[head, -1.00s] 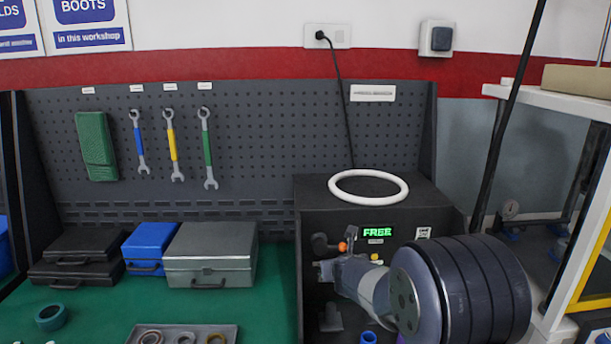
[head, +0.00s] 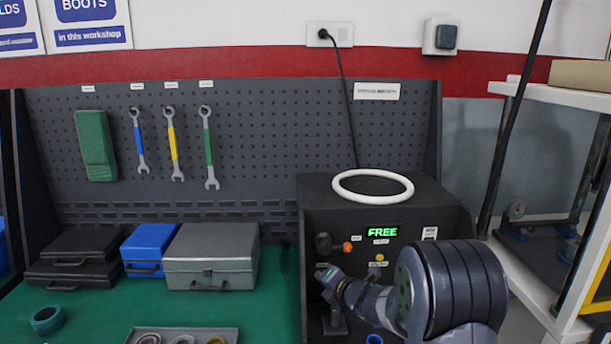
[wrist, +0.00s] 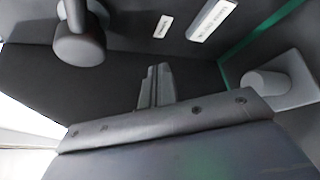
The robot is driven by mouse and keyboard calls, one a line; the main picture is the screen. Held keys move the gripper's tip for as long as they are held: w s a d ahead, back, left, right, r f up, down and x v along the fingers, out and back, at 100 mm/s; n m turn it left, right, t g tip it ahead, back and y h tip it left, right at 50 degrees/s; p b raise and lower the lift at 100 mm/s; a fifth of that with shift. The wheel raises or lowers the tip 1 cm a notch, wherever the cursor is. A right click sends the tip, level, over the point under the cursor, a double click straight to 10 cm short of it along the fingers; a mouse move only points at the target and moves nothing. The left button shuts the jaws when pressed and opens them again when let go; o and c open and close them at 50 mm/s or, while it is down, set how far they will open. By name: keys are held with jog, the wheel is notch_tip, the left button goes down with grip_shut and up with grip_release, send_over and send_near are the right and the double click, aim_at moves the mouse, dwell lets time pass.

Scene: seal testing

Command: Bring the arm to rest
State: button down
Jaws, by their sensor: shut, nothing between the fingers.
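My gripper (wrist: 156,88) shows in the wrist view as two grey fingers pressed together, with nothing between them. It points toward a dark surface with white labels and a grey knob-like part (wrist: 80,38); I see no contact with them. In the head view my arm reaches in from the lower right, in front of the black test box (head: 440,205). The arm's far end is low by the box's front, and its fingers are not clear there.
A white ring (head: 372,186) lies on the box, whose display (head: 382,229) reads FREE. Cases, including a grey one (head: 211,257), and a tray (head: 232,332) stand on the green bench mat (head: 85,322). A white shelf frame (head: 548,99) stands at the right.

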jog(key=shift+w+a+r+m+t+y+p, duration=0.2)
jog(key=shift+m+t+y+p, duration=0.25)
jog(key=shift+m, duration=0.35)
jog(key=shift+w+a+r+m+t+y+p, duration=0.15)
jog(key=shift+w+m+t+y+p, duration=0.25)
jog(key=shift+m, duration=0.4)
jog(key=shift+s, duration=0.15)
jog(key=shift+f, duration=0.1)
